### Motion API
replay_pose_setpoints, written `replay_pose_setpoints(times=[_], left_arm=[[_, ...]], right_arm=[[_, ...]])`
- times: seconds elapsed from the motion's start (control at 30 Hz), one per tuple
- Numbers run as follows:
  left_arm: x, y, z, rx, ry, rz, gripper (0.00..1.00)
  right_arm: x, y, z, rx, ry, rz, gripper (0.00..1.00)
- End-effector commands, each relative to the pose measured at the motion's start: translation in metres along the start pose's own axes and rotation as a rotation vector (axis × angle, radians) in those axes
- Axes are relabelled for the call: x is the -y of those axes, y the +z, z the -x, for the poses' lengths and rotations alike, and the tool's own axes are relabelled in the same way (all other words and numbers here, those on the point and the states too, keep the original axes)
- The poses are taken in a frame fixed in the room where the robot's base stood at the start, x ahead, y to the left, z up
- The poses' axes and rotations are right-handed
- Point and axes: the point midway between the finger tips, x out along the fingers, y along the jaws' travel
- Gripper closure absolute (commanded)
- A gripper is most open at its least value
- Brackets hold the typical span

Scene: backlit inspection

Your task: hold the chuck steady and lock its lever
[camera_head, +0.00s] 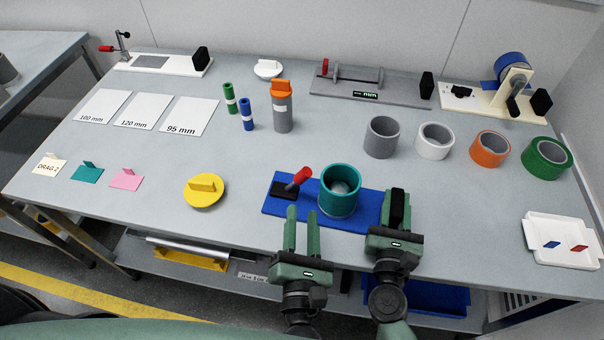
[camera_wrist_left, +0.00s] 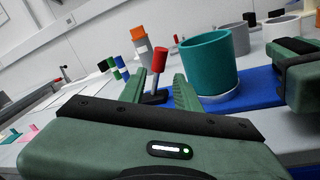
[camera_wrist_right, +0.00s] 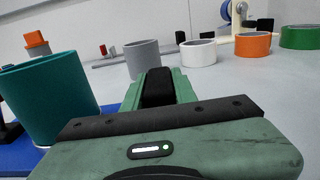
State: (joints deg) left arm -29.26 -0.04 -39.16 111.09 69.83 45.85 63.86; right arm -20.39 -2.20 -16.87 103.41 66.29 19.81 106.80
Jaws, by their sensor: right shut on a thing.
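The chuck has a flat blue base (camera_head: 315,211) near the front edge of the table. A teal ring (camera_head: 339,195) stands upright on it. To the ring's left, a black block carries a lever with a red handle (camera_head: 299,178), tilted up toward the ring. My right gripper (camera_head: 398,207) is shut on the black upright grip (camera_wrist_right: 157,88) at the base's right end. My left gripper (camera_head: 302,209) is open and empty in front of the base; its fingers point toward the lever. In the left wrist view the red handle (camera_wrist_left: 160,59) shows beyond and between the fingers, apart from them.
Grey (camera_head: 381,138), white (camera_head: 434,141), orange (camera_head: 490,149) and green (camera_head: 546,158) rings stand at the right. A yellow disc (camera_head: 204,190) lies left of the base. A white tray (camera_head: 543,222) sits at the far right. Other fixtures line the back.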

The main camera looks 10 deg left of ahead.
Motion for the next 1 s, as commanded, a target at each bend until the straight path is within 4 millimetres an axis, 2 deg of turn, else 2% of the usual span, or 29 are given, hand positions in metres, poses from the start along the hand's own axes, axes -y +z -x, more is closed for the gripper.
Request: replay_pose_setpoints(times=[0.03, 0.5, 0.7, 1.0], left_arm=[[0.0, 0.001, -0.007, 0.002, 0.003, 0.001, 0.68], [-0.001, 0.0, -0.094, 0.002, 0.004, -0.002, 0.68], [-0.001, -0.001, -0.11, 0.0, 0.002, -0.002, 0.68], [-0.001, -0.001, -0.112, 0.0, 0.002, -0.002, 0.68]], right_arm=[[0.0, -0.005, 0.002, -0.01, 0.001, 0.001, 1.0], [0.0, -0.005, 0.002, -0.01, 0.0, 0.001, 1.0], [0.0, -0.005, 0.002, -0.01, 0.0, 0.001, 1.0], [0.0, -0.005, 0.002, -0.01, 0.0, 0.001, 1.0]])
